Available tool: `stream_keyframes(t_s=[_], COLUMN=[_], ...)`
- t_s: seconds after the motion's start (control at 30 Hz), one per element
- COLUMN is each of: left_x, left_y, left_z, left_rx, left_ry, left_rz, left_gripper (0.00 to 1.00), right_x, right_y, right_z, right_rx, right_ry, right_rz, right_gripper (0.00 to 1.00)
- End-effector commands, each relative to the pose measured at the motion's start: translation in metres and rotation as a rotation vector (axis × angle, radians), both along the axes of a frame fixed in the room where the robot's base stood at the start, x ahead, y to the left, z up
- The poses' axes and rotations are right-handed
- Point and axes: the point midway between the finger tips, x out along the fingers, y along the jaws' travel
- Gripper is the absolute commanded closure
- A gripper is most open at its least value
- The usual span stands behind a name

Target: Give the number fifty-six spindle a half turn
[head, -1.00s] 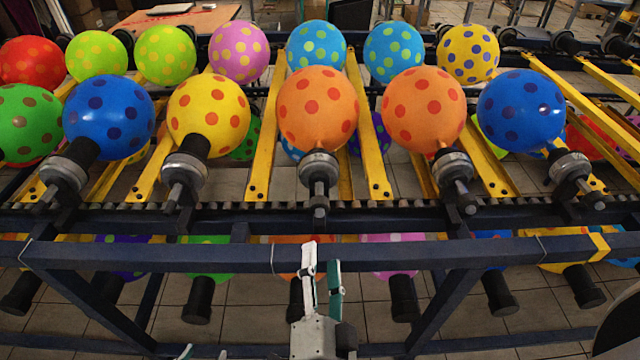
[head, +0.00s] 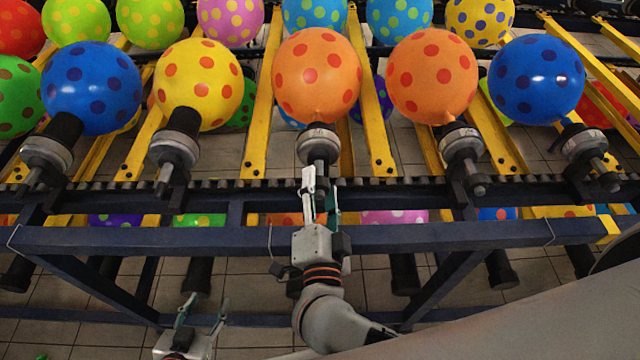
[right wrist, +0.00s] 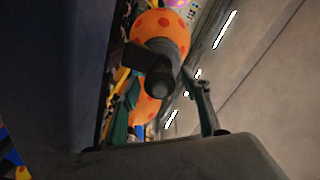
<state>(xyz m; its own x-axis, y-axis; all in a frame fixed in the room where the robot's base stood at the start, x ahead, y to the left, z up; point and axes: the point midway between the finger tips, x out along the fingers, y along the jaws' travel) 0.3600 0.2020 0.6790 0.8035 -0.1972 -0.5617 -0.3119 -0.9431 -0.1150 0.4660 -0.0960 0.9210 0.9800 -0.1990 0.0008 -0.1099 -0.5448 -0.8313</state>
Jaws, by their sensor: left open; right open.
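Several spindles hold balloons in a row along the dark rack. No number is legible on any of them, so I cannot tell which is fifty-six. The middle spindle (head: 318,145) carries an orange balloon (head: 317,78) with red dots. My right gripper (head: 319,184) is open at this spindle's lower end, with a finger on either side. In the right wrist view, the spindle's dark round end (right wrist: 159,82) shows beyond and between the open fingers (right wrist: 168,115); contact is not clear. My left gripper (head: 201,312) is open and empty, low at the left, below the rack.
A blue rail (head: 400,237) crosses below my right gripper's fingers. Neighbouring spindles stand left (head: 176,145) and right (head: 462,150), with gaps between. Yellow bars (head: 262,110) run between the balloons. More balloons hang on a lower row.

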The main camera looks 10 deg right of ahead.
Motion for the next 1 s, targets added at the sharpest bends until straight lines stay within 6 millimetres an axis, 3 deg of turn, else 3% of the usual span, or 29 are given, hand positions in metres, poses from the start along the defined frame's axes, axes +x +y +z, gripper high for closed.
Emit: stream_keyframes(t_s=[0.33, 0.37, 0.5, 1.0], left_x=[0.005, 0.005, 0.005, 0.003], left_y=[0.000, 0.000, 0.000, 0.000], left_z=[0.006, 0.006, 0.006, 0.015], left_rx=[-0.002, -0.002, -0.002, 0.000], left_ry=[-0.013, -0.013, -0.013, -0.007], left_rz=[0.000, 0.000, 0.000, 0.000], left_gripper=[0.53, 0.53, 0.53, 0.53], right_x=[0.006, 0.006, 0.006, 0.005], right_y=[-0.001, -0.001, -0.001, -0.001], right_z=[0.000, 0.000, 0.000, 0.001], right_rx=[0.000, 0.000, 0.000, 0.086], right_ry=[0.001, 0.001, 0.001, -0.015], right_rz=[0.000, 0.000, 0.000, 0.000], right_gripper=[0.53, 0.56, 0.92, 0.92])
